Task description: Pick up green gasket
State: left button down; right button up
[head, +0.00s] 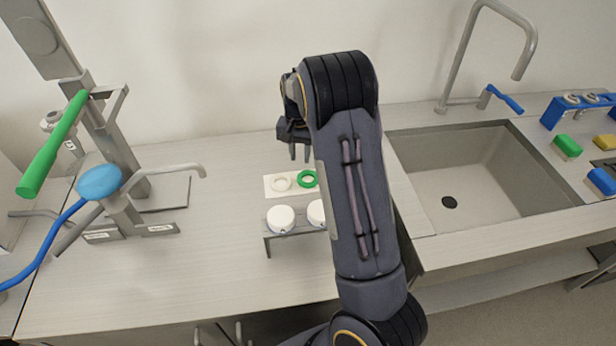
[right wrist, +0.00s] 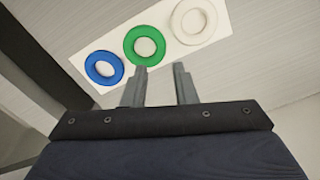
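The green gasket (head: 308,179) is a flat ring lying on a white mat (head: 271,192) on the counter. In the right wrist view the green gasket (right wrist: 144,46) lies between a blue gasket (right wrist: 104,68) and a white gasket (right wrist: 194,21). My right gripper (head: 300,155) is above the mat, close to the green gasket. In the right wrist view its two fingers (right wrist: 160,80) are apart with nothing between them, and the left fingertip shows just below the green ring. In the head view my right arm hides the blue gasket. My left gripper is not in view.
A grey stand with white round caps (head: 281,218) is in front of the mat. A filling machine with a green handle (head: 52,145) stands left. A sink (head: 470,185) with a tap is right, with coloured blocks (head: 566,147) beyond. The counter's front left is clear.

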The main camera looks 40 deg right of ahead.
aim_at(301, 176)
notch_tip(301, 176, down, 8)
jog(key=shift+r+p, duration=0.25)
jog(key=shift+p, duration=0.5)
grip_shut()
